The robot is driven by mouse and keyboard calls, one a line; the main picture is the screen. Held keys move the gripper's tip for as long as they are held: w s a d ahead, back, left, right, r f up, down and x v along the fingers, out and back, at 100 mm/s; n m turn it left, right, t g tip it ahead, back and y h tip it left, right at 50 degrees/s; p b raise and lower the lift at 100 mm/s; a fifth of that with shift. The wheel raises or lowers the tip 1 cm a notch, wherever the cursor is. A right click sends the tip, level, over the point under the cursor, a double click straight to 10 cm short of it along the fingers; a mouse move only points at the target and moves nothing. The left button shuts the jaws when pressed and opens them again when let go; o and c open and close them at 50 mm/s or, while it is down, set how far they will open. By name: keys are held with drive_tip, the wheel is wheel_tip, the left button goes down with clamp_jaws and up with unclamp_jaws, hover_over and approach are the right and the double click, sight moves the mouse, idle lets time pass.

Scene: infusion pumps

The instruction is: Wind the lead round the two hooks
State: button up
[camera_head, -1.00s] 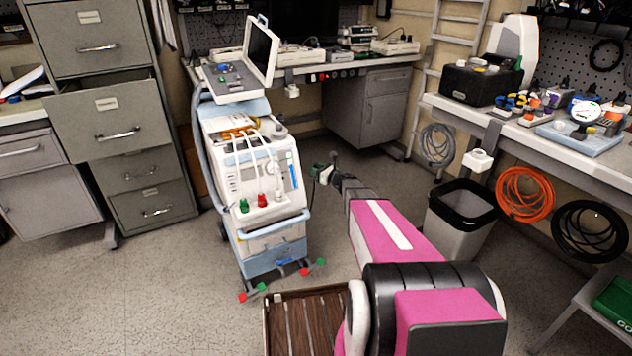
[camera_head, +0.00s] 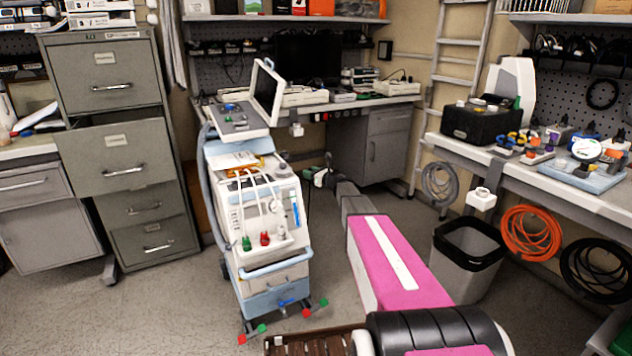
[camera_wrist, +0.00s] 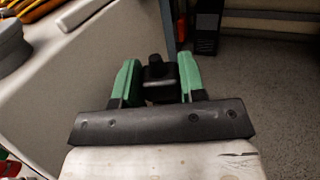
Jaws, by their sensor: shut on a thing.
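My gripper (camera_head: 322,178) is at the right side of the white and pale-blue wheeled pump cart (camera_head: 270,210), level with its upper part. In the wrist view its two green fingers (camera_wrist: 158,82) are shut on a black piece (camera_wrist: 156,70), which looks like the plug end of the lead. A thin dark line, possibly the lead, hangs below the gripper in the head view; its run is too small to follow. I cannot make out the two hooks. The cart's pale side panel (camera_wrist: 75,75) is left of the fingers.
White cables with green and red ends hang on the cart front. A black-rimmed bin (camera_head: 468,255) stands to the right, below the right-hand bench (camera_head: 590,197). Grey drawers (camera_head: 125,160) stand at left. Floor is open in front of them.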

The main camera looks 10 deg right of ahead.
drive_tip(key=shift+w+a+f, duration=1.35)
drive_tip(key=shift+w+f, duration=0.05)
drive_tip(key=shift+w, duration=2.65)
wheel_tip(320, 180, up, 18)
drive_tip(key=w, duration=0.2)
drive_tip(key=w+a, duration=0.3)
drive_tip(key=a, duration=0.5)
drive_tip(key=shift+w+r, duration=0.15)
drive_tip(key=shift+w, duration=0.25)
